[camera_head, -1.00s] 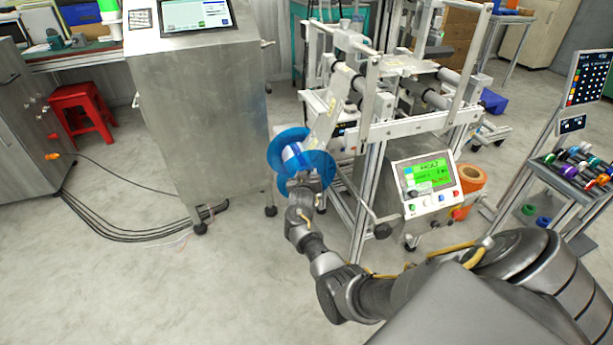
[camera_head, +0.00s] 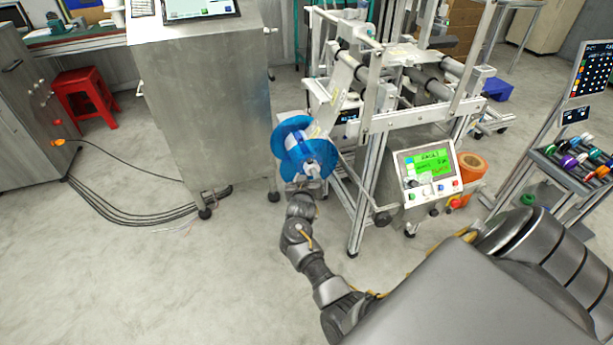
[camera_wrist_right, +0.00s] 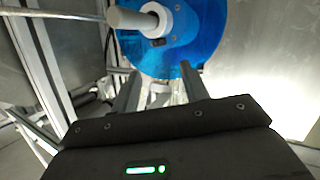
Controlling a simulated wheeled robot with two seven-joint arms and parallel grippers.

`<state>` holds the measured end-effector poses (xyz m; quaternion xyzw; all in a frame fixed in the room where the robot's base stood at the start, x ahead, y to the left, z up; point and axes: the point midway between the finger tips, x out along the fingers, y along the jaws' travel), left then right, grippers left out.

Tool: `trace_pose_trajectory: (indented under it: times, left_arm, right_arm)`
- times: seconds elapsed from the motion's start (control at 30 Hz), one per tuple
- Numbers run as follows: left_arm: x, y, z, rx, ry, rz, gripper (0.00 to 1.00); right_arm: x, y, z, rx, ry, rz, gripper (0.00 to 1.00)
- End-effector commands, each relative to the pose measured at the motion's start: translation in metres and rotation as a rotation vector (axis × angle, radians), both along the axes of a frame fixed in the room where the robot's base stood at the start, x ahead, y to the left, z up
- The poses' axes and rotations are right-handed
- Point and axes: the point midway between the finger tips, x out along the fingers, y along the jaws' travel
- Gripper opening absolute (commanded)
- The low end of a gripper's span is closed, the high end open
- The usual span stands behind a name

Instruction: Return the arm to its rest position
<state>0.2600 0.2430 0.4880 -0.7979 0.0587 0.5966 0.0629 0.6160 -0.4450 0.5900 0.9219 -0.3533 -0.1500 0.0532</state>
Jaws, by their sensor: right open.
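My right arm reaches from the lower right to the film machine (camera_head: 400,125) in the head view. My right gripper (camera_head: 306,183) is just below a blue reel (camera_head: 292,140) at the machine's left side. In the right wrist view, the right gripper (camera_wrist_right: 155,88) is open, its two fingers apart and nothing visibly held between them. The blue reel (camera_wrist_right: 205,50), with a white hub and a pale shaft (camera_wrist_right: 130,18), is ahead of the fingertips. I cannot tell whether the fingers touch the reel. My left gripper is not in view.
A steel cabinet (camera_head: 215,100) stands left of the reel. A control box with a green screen (camera_head: 432,170) and an orange roll (camera_head: 470,168) are right of the arm. A rack of small reels (camera_head: 575,165) is at the far right. Floor at lower left is clear, apart from cables.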

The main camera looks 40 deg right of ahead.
Motion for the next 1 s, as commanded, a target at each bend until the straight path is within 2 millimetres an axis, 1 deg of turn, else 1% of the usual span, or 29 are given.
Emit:
trace_pose_trajectory:
  times: [0.17,0.67,0.77,0.8,0.87,0.93,0.97,1.0]
  left_arm:
    - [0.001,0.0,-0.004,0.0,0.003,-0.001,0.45]
    - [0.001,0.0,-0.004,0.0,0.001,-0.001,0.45]
    - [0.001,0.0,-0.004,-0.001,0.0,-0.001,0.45]
    - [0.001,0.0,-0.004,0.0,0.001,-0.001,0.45]
    - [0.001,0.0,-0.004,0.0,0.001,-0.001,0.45]
    - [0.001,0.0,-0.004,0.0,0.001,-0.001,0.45]
    - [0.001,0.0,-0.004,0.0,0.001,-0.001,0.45]
    - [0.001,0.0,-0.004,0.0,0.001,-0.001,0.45]
  right_arm:
    - [-0.005,0.005,0.002,0.001,-0.001,0.001,0.45]
    - [-0.005,0.005,0.002,0.001,-0.002,0.0,0.45]
    - [-0.004,0.008,-0.005,0.046,0.006,0.004,0.45]
    - [-0.003,0.012,-0.01,0.084,0.015,0.017,0.45]
    - [0.003,0.023,-0.01,0.152,0.022,0.053,0.45]
    - [0.012,0.043,0.0,0.236,0.025,0.125,0.45]
    - [0.013,0.053,0.003,0.272,0.036,0.162,0.45]
    - [0.008,0.067,0.002,0.314,0.066,0.215,0.45]
